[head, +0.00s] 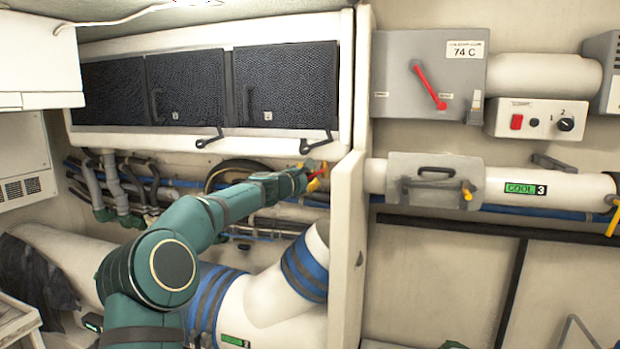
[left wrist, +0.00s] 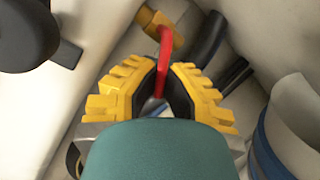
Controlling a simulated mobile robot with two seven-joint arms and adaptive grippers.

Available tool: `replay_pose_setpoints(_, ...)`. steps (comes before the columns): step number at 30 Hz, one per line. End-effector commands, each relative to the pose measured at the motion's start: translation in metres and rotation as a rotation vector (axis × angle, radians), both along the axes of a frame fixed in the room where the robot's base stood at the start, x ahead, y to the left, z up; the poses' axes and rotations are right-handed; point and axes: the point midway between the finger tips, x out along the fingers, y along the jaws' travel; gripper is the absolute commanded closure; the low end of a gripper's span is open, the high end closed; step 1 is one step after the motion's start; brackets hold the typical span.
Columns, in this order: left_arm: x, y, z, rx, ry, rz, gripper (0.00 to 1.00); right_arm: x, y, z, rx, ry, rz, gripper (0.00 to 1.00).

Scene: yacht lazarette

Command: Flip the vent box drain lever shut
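A red lever (left wrist: 165,48) stands out from a brass-yellow valve body (left wrist: 160,22) in the left wrist view. In the head view the red and yellow lever and valve (head: 318,178) are small, low beside the white partition. My left gripper (left wrist: 165,66) has its yellow fingers on either side of the red lever, tips close to it. I cannot tell if they press on it. In the head view my left gripper (head: 308,180) is reached out to the valve, and partly merges with it. No label shows on the valve. My right gripper is not in view.
A white partition edge (head: 347,250) stands just right of the gripper. Pipes and hoses run behind it, and a large white duct (head: 275,300) with blue bands lies below. A grey box (head: 400,65) with another red lever (head: 428,86) is mounted at upper right.

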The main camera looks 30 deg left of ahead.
Motion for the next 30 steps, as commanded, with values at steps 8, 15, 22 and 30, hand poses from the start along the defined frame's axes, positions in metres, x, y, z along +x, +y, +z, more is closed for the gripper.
replay_pose_setpoints(8,0.0,0.0,0.002,-0.001,-0.003,0.001,0.63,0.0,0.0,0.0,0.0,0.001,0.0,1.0)
replay_pose_setpoints(15,0.0,0.001,0.002,-0.003,-0.004,0.001,0.63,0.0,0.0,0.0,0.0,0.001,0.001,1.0)
replay_pose_setpoints(22,0.0,-0.001,-0.006,-0.104,-0.028,0.002,0.63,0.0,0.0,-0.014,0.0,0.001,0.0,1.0)
replay_pose_setpoints(30,-0.026,-0.003,-0.011,-0.243,-0.062,0.002,0.63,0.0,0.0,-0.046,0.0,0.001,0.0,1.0)
